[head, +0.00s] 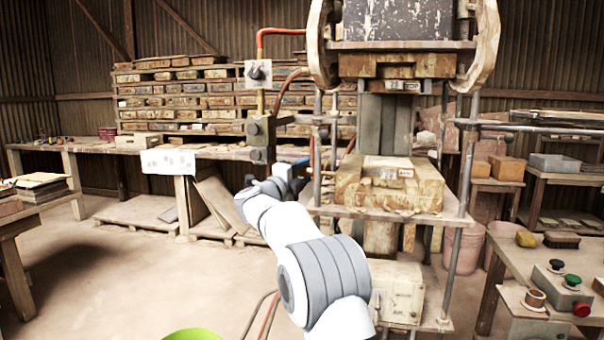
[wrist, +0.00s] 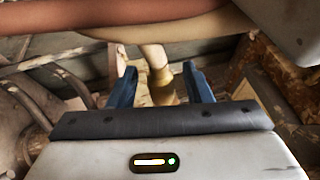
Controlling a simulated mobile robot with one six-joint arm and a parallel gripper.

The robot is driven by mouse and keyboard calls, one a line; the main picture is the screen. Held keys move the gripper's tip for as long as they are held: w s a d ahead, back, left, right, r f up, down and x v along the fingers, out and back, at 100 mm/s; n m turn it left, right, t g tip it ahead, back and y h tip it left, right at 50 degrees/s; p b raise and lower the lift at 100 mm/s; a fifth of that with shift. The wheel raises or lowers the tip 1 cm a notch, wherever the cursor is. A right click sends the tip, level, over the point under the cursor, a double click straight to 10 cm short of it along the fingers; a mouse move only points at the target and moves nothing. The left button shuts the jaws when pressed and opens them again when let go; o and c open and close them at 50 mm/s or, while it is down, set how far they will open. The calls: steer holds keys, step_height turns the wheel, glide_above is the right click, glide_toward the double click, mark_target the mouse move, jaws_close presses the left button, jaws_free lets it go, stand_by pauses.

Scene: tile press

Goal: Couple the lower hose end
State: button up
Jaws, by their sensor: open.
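My gripper (head: 287,172) is open, with its blue fingers just left of the press post in the head view. In the wrist view my gripper (wrist: 160,72) has a brass-coloured fitting (wrist: 161,88) between its spread fingers, with a pale tube above it. I cannot tell whether the fingers touch it. Two hoses, one reddish (wrist: 45,58) and one tan (wrist: 170,27), cross above the fingers. In the head view a valve block (head: 262,139) stands just above my gripper. A red-brown hose (head: 290,82) curves down above that block. The lower hose end is not clear in the head view.
The tile press (head: 388,192) stands close on the right, with steel posts and a lower table. A workbench (head: 100,146) runs along the back left. The floor at left is mostly clear.

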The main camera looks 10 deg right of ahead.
steer(key=shift+c, duration=0.6)
jaws_close()
